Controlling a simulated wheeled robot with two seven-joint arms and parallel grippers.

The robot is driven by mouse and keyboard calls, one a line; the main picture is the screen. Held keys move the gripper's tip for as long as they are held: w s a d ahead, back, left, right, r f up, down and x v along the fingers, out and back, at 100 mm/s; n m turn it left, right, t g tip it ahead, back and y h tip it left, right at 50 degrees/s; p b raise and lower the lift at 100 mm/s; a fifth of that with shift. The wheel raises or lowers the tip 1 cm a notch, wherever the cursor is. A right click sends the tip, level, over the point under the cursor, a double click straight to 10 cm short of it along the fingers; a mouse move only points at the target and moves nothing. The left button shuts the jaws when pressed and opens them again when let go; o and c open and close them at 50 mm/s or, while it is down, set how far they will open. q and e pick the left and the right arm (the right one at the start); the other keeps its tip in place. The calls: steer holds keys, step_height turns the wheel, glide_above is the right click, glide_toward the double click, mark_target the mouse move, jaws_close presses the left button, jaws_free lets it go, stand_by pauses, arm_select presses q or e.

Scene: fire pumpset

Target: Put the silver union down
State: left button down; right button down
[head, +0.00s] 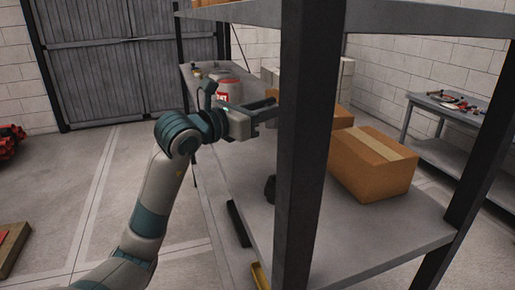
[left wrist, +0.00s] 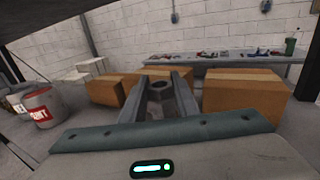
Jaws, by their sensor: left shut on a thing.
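My left gripper (head: 266,108) reaches over the grey shelf (head: 380,222) from the left, its fingertips close to or behind the dark front post. In the left wrist view my left gripper (left wrist: 161,86) is shut on the union (left wrist: 160,92), a grey metal ring-like piece between the two fingers. The union looks held above the shelf; its lower part is hidden by the gripper body. In the head view I cannot make the union out. My right gripper is not in view.
A dark upright post (head: 303,150) stands in front of the shelf. A cardboard box (head: 372,165) sits at the right, with another behind the post. A paint bucket (head: 229,91) stands at the left end. A small dark object (head: 270,188) lies near the front edge. Bare shelf shows between.

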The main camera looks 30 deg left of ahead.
arm_select(q)
steer(key=shift+w, duration=0.1)
steer(key=shift+a, duration=0.1)
steer(key=shift+w+a+f, duration=0.1)
steer(key=shift+a+f, duration=0.15)
steer(key=shift+a, duration=0.1)
steer(key=w+a+f+p, duration=0.1)
steer(key=a+f, duration=0.1)
steer(key=a, duration=0.1)
steer(key=w+a+f+p, duration=0.1)
steer(key=a+f, duration=0.1)
steer(key=a, duration=0.1)
steer(key=w+a+f+p, duration=0.1)
steer(key=a+f, duration=0.1)
steer(key=a, duration=0.2)
steer(key=shift+w+a+f, duration=0.1)
steer(key=shift+w+f, duration=0.1)
steer(key=shift+w, duration=0.1)
steer(key=shift+f+p, duration=0.9)
steer(key=shift+f, duration=1.1)
